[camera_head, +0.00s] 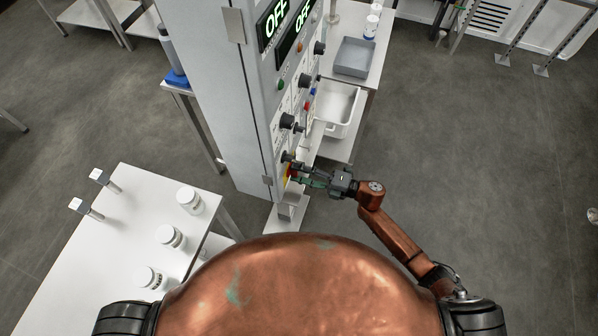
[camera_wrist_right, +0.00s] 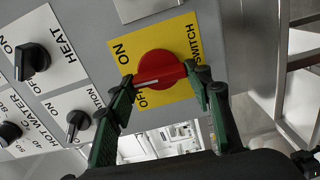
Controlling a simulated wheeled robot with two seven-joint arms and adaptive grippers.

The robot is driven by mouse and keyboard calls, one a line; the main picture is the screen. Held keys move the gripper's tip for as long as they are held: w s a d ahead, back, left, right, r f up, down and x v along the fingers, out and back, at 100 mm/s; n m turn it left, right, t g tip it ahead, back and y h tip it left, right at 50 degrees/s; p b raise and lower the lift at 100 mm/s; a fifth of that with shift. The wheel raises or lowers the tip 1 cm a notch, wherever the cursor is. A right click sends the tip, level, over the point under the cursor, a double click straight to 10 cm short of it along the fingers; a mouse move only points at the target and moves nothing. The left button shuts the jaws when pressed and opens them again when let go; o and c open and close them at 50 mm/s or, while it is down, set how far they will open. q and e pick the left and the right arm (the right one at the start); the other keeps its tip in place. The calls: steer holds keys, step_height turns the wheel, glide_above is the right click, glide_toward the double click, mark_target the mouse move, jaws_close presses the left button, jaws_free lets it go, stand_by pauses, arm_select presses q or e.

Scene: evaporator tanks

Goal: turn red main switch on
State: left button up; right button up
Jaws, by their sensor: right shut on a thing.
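The red main switch (camera_wrist_right: 157,66) is a round red knob on a yellow plate (camera_wrist_right: 180,38), with ON and OFF printed beside it. Its raised handle lies roughly level in the right wrist view, and a white line on it points left, close to the OFF lettering. My right gripper (camera_wrist_right: 162,92) has its green fingers on either side of the handle and is shut on it. In the head view my right gripper (camera_head: 300,173) reaches the lower part of the grey control panel (camera_head: 266,137). My left gripper is not in view.
Black HEAT (camera_wrist_right: 34,62) and HOT WATER (camera_wrist_right: 8,133) knobs and another small black knob (camera_wrist_right: 77,122) sit left of the switch. Two displays (camera_head: 273,22) on the panel read OFF. A white table with jars (camera_head: 112,197) stands at left.

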steer(key=shift+d+r+m+p, duration=0.1)
steer(key=shift+m+p, duration=0.8)
steer(key=shift+m, duration=1.2)
steer(key=shift+r+m+p, duration=0.1)
steer(key=shift+m+p, duration=0.8)
steer(key=shift+m, duration=1.2)
steer(key=shift+f, duration=0.1)
steer(key=o, duration=1.2)
steer(key=shift+c, duration=0.2)
steer(key=v, duration=1.2)
